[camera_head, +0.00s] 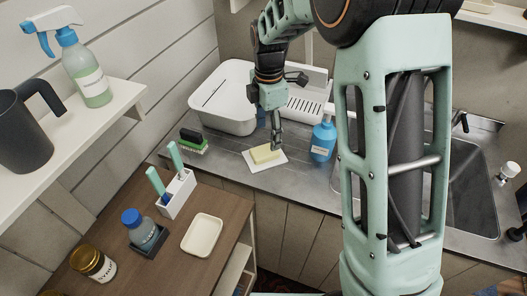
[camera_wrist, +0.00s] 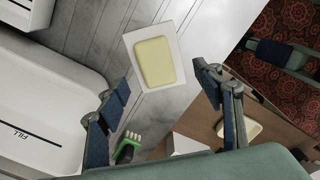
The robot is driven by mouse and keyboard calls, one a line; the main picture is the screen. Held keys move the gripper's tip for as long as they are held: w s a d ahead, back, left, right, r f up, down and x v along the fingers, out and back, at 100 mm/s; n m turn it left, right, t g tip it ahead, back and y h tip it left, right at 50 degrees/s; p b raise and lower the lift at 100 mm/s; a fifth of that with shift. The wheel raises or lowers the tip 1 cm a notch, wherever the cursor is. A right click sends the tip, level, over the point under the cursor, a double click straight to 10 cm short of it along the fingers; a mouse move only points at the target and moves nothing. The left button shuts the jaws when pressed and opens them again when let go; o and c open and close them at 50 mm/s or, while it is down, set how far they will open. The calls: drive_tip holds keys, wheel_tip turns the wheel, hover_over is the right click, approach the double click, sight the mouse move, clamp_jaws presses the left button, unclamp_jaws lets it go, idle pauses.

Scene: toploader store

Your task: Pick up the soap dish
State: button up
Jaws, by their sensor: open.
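A shallow, empty cream dish (camera_head: 202,236) with a raised rim lies on the wooden surface at the lower middle of the head view. It also shows at the right of the wrist view (camera_wrist: 226,128), partly hidden by my finger. A yellow block (camera_head: 265,154) lies on a flat white square piece (camera_head: 279,160) on the metal counter. Both show in the wrist view, the yellow block (camera_wrist: 155,62) on the white piece (camera_wrist: 132,40). I cannot tell whether the white piece is a dish or a cloth. My gripper (camera_head: 277,143) is open and empty above the white piece, fingers (camera_wrist: 161,80) apart.
A white basin (camera_head: 215,110) stands behind my gripper, a blue pump bottle (camera_head: 323,140) right of it. A green brush (camera_head: 193,142) is to the left. On the wood stand a white holder (camera_head: 176,196), a blue-capped bottle (camera_head: 141,232) and a jar (camera_head: 93,264).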

sight(265, 150)
wheel_tip(265, 150, down, 2)
drive_tip(key=shift+f, duration=0.1)
drive_tip(key=f, duration=0.1)
drive_tip(key=f+p, duration=0.1)
drive_tip(key=f, duration=0.1)
drive_tip(key=a+f, duration=0.1)
drive_tip(key=shift+w+f, duration=0.2)
drive_tip(key=shift+w, duration=0.05)
drive_tip(key=shift+f, duration=0.5)
drive_tip(key=c, duration=1.5)
